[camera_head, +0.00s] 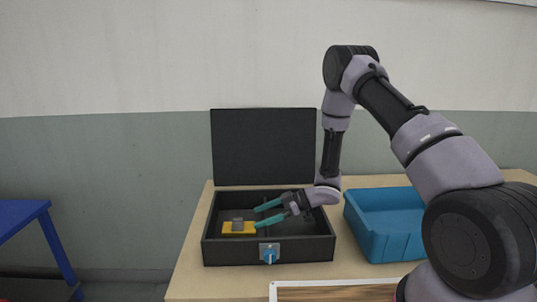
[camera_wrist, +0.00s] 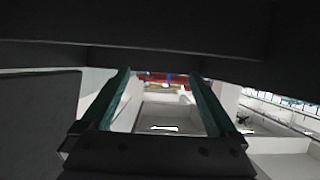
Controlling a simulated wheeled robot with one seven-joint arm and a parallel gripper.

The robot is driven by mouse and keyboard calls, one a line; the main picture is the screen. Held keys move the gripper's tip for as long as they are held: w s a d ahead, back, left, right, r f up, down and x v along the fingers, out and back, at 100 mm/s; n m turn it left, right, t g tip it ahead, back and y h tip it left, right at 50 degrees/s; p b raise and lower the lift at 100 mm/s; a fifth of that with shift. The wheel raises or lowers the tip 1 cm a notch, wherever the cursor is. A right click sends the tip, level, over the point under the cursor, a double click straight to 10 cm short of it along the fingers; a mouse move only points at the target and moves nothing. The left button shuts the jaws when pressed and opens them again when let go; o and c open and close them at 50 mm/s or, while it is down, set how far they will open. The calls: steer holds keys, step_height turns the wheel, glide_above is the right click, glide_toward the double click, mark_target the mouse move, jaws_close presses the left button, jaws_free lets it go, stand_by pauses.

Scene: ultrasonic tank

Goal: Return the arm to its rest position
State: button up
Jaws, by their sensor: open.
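My gripper (camera_head: 262,214) has two teal fingers held apart with nothing between them. It points left, over the open black case, near its middle. In the wrist view both fingers of my gripper (camera_wrist: 166,85) show, with a clear gap between them. The black case (camera_head: 225,256) stands on the table with its lid (camera_head: 264,147) raised at the back. A yellow block with a grey top (camera_head: 238,228) lies inside the case at the left, just beyond the fingertips. My arm arches up from the lower right and comes down to the case.
A blue bin (camera_head: 382,236) stands right of the case on the wooden table (camera_head: 188,268), partly hidden by my arm. A white-edged board (camera_head: 330,291) is at the front. A blue table (camera_head: 30,217) stands at the far left. The space above the lid is clear.

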steer(key=w+d+r+m+t+h, duration=0.2)
steer(key=w+d+r+m+t, duration=0.15)
steer(key=w+r, duration=0.35)
steer(key=w+d+r+m+t+h, duration=0.25)
steer(key=w+d+r+t, duration=0.3)
steer(key=r, duration=0.45)
steer(key=s+d+r+m+t+h, duration=0.2)
steer(key=d+r+m+h, duration=0.4)
steer(key=d+r, duration=0.75)
steer(key=s+d+r+m+g+h, duration=0.1)
steer(key=s+d+r+m+h, duration=0.15)
steer(key=s+r, duration=0.35)
steer(key=s+d+r+m+h, duration=0.1)
steer(key=s+d+r+m, duration=0.3)
steer(key=s, duration=0.3)
steer(key=s+a+r+m+g+y, duration=0.1)
steer(key=s+m, duration=0.1)
steer(key=s, duration=0.7)
steer(key=s+a+m+g+y, duration=0.1)
steer(key=s+a+m, duration=0.1)
steer(key=s, duration=0.7)
steer(key=shift+s+r+y, duration=0.35)
steer(key=shift+y, duration=0.05)
